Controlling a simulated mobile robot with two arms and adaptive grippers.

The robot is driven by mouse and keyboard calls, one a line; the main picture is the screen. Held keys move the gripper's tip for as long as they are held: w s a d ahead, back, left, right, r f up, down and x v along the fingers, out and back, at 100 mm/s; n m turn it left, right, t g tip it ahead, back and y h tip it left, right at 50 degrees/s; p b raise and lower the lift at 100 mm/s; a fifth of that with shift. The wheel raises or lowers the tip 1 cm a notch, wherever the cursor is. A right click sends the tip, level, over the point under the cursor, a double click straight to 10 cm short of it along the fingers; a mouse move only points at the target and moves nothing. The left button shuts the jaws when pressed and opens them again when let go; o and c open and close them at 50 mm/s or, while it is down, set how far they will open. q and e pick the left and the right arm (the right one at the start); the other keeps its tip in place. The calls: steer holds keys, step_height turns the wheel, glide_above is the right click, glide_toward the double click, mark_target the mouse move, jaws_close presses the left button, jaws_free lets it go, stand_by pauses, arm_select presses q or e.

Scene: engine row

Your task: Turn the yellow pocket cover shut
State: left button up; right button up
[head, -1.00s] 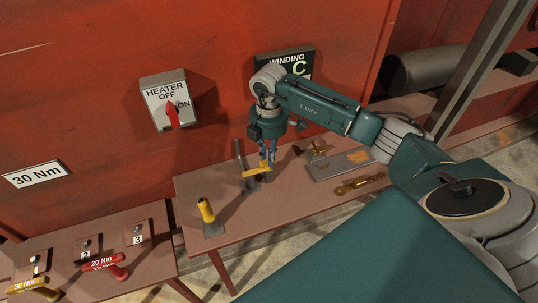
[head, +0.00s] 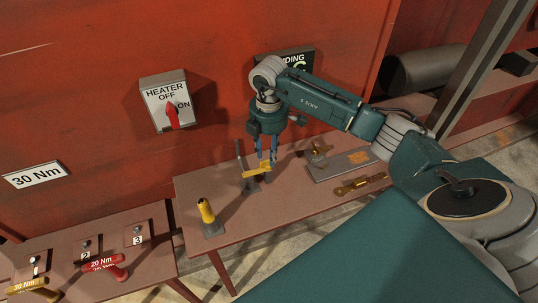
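The yellow pocket cover (head: 253,171) is a small flat yellow piece beside a thin grey upright on a low grey base, at the back of the brown table. My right gripper (head: 267,164) points down at the cover's right end. Its two fingers show some gap between them. The fingertips overlap the cover, so I cannot tell whether they grip it or only stand beside it. The pocket under the cover is hidden. My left gripper is not in view.
A yellow cylinder on a grey base (head: 206,211) stands at the table's left. A grey plate (head: 328,170) with brass parts and a loose brass piece (head: 360,186) lie at the right. Red and yellow torque handles occupy the lower-left bench. The heater switch (head: 170,101) is on the red wall.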

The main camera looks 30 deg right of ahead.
step_height(320, 180, up, 10)
steer(key=shift+r, duration=0.15)
stand_by(0.6)
